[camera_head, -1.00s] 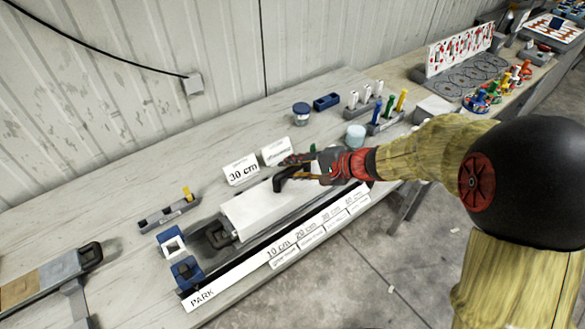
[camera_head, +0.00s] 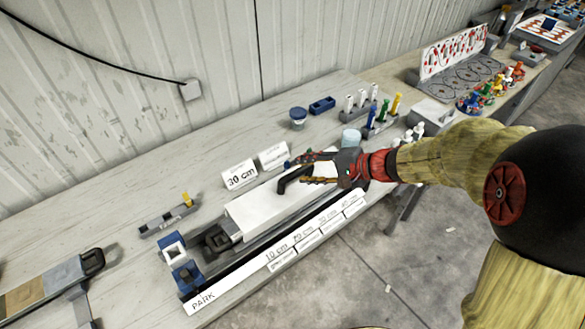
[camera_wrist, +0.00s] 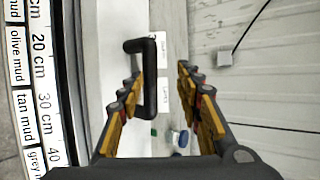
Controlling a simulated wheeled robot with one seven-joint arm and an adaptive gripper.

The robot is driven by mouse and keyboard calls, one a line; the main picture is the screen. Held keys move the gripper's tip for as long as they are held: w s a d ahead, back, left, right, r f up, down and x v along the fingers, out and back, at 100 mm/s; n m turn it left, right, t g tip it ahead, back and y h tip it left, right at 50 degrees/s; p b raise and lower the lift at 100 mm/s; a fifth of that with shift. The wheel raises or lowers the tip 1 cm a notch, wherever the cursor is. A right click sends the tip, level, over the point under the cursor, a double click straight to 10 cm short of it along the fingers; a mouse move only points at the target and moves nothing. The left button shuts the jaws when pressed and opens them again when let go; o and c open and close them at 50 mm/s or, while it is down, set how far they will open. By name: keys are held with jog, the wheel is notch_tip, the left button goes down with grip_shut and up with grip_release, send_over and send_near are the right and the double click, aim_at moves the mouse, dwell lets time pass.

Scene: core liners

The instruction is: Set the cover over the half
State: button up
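The cover (camera_head: 262,210) is a long white box shape with a black bar handle (camera_head: 293,179) on top. It lies over the long dark tray (camera_head: 217,238) on the bench, and whatever half lies beneath is hidden. My gripper (camera_head: 308,168) is at the handle, its fingers apart. In the wrist view the handle (camera_wrist: 149,78) shows between the two spread fingers of my gripper (camera_wrist: 160,100), nearer the left one. Neither finger clearly closes on it.
A PARK strip (camera_head: 204,300) with 10 cm and further labels runs along the front. A 30 cm card (camera_head: 240,175) and another card (camera_head: 273,155) stand behind the cover. Blue-white blocks (camera_head: 173,248) sit at the tray's left end. Tubes and pots (camera_head: 298,118) stand farther back.

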jog(key=v, duration=0.6)
jog(key=s+a+r+n+g+h, duration=0.1)
jog(key=s+r+n+h, duration=0.1)
jog(key=s, duration=0.4)
jog(key=s+a+r+n+g+h, duration=0.1)
jog(key=s+r+n+g, duration=0.15)
jog(key=s, duration=0.35)
jog(key=s+d+r+n+t+h, duration=0.3)
jog(key=s+d+r+n+h, duration=0.1)
jog(key=s+d+h, duration=0.3)
jog(key=s+d, duration=0.2)
jog(key=s, duration=0.1)
jog(key=shift+s+d+p, duration=0.25)
jog(key=shift+s+p, duration=0.05)
jog(key=shift+p, duration=0.1)
